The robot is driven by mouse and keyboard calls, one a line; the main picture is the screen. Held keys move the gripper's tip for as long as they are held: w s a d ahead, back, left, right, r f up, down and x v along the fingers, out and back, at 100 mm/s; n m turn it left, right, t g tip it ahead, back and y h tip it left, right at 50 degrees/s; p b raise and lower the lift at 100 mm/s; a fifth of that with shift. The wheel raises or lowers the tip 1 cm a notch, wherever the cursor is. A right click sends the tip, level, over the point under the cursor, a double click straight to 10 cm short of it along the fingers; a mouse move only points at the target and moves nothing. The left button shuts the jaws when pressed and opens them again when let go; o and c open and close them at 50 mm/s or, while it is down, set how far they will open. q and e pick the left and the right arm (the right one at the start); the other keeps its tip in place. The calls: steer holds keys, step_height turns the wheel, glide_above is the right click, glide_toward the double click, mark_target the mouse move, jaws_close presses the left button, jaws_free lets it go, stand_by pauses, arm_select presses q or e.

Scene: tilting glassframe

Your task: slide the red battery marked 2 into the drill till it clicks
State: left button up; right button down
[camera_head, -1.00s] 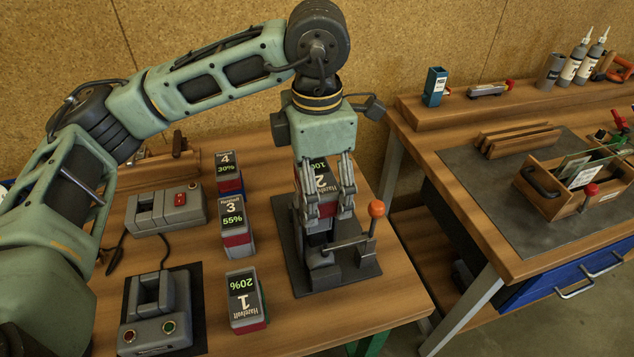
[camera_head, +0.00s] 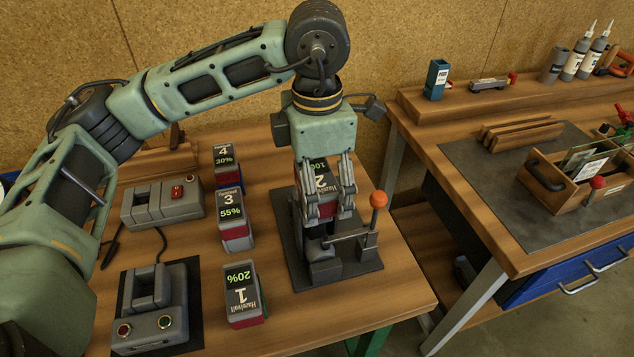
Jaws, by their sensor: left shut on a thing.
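The battery marked 2 (camera_head: 320,177), with a dark label reading 100, is in my left gripper (camera_head: 324,217). The gripper points down with its fingers shut around the battery's sides. Battery and fingers are over a dark stand (camera_head: 362,262) with a lever and orange knob (camera_head: 379,199). The fingers and battery hide much of the stand's middle. I cannot make out the drill's shape, nor whether the battery's lower end touches anything. My right gripper is not in view.
Left of the stand are batteries 1 (camera_head: 242,294), 3 (camera_head: 231,212) and 4 (camera_head: 224,161). Two grey docks (camera_head: 163,204) (camera_head: 160,322) stand farther left. A second bench (camera_head: 480,225) on the right carries a wooden tote (camera_head: 560,200). Bare wood lies in front of the stand.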

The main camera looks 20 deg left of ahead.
arm_select(q)
steer(key=shift+f, duration=0.25)
steer(key=o, duration=1.3)
step_height(320, 180, up, 12)
